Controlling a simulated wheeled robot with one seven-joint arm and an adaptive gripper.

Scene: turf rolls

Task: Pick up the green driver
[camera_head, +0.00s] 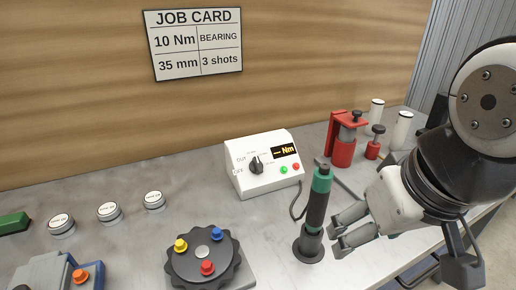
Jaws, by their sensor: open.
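The green driver (320,190) stands upright in a round dark base (309,246) on the grey bench. It has a green collar near the top and a dark body. A cable runs from near it to the white control box. My gripper (334,240) is open, at the right of the driver's lower body, with its fingers pointing left toward it. In this view the fingertips lie close to the driver; I cannot tell whether they touch it. Nothing shows between the fingers.
A white control box (264,168) with a dial stands behind the driver. A red clamp-like fixture (342,138) stands behind my gripper. A dark round turntable (208,261) with coloured knobs is at the front left. Several silver round pieces lie farther left. A job card (193,43) hangs on the wall.

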